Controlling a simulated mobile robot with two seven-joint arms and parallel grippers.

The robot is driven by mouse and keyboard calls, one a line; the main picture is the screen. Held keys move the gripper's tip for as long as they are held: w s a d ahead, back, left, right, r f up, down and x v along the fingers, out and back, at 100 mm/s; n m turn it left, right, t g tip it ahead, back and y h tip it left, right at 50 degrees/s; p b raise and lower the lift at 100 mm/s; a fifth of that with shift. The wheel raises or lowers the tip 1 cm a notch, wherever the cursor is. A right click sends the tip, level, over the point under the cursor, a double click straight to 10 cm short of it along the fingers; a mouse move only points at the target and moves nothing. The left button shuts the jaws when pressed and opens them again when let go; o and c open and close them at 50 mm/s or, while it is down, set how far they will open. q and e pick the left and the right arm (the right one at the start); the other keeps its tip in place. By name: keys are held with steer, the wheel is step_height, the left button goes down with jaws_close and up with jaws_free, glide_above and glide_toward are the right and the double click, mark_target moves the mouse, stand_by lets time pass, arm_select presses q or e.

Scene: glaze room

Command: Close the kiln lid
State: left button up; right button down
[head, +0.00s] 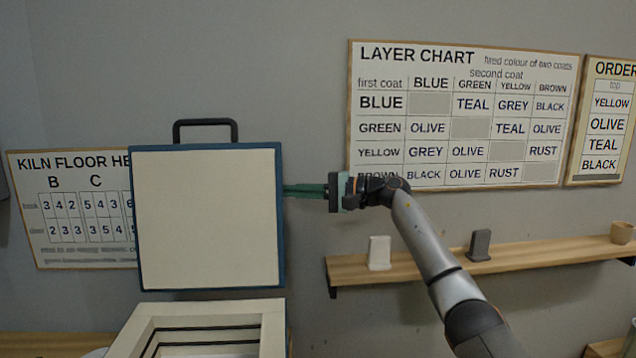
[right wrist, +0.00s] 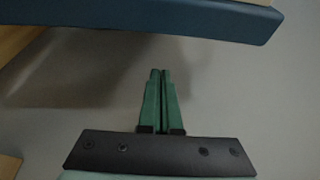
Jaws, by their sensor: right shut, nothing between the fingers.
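The kiln lid (head: 209,219) stands raised and upright, with a pale inner face, a blue edge and a black handle (head: 205,124) on top. The open kiln body (head: 200,320) is below it, with its square white rim and dark-lined inside showing. My right gripper (head: 290,190) is at the lid's right side, its green fingers pointing left, partly hidden at the tips. In the right wrist view the fingers (right wrist: 160,75) are together and empty, and the blue lid edge (right wrist: 150,22) crosses the top, apart from them. My left gripper is out of view.
A wooden shelf (head: 400,266) on the right wall holds a white piece (head: 379,253), a grey piece (head: 479,245) and a brown cup (head: 622,232). The layer chart (head: 462,117), order chart (head: 602,122) and kiln floor chart (head: 70,210) hang on the wall.

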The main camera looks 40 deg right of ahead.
steer(key=shift+s+a+r, duration=0.2)
steer(key=shift+s+a, duration=0.4)
steer(key=shift+s, duration=0.2)
steer(key=shift+s+a+r, duration=0.15)
steer(key=shift+s+a, duration=0.45)
steer(key=shift+s, duration=0.15)
steer(key=shift+b, duration=0.3)
